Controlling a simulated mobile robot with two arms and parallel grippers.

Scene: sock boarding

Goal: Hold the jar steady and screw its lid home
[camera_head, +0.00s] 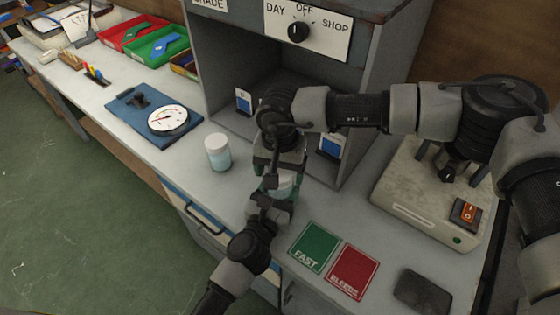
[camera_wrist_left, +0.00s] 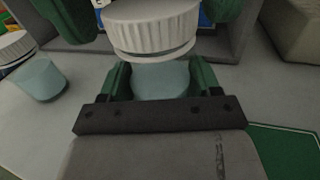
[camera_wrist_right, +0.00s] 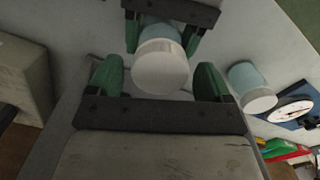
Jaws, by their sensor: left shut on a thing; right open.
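A pale blue jar (camera_head: 283,187) stands upright near the front edge of the bench, mostly hidden by my grippers in the head view. My left gripper (camera_head: 268,200) is shut on its body; the left wrist view shows the jar (camera_wrist_left: 160,80) between the green fingers. A white ribbed lid (camera_wrist_left: 153,28) sits on top of the jar; how far down it is threaded I cannot tell. My right gripper (camera_head: 279,165) is open above, pointing down. In the right wrist view its fingers are spread either side of the lid (camera_wrist_right: 160,68), with gaps between.
A second lidded jar (camera_head: 217,153) stands to the left, beside a blue board with a dial (camera_head: 168,120). Green (camera_head: 314,247) and red (camera_head: 352,272) cards and a dark pad (camera_head: 423,292) lie right. A grey cabinet (camera_head: 375,80) stands behind; a switch box (camera_head: 420,200) stands right.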

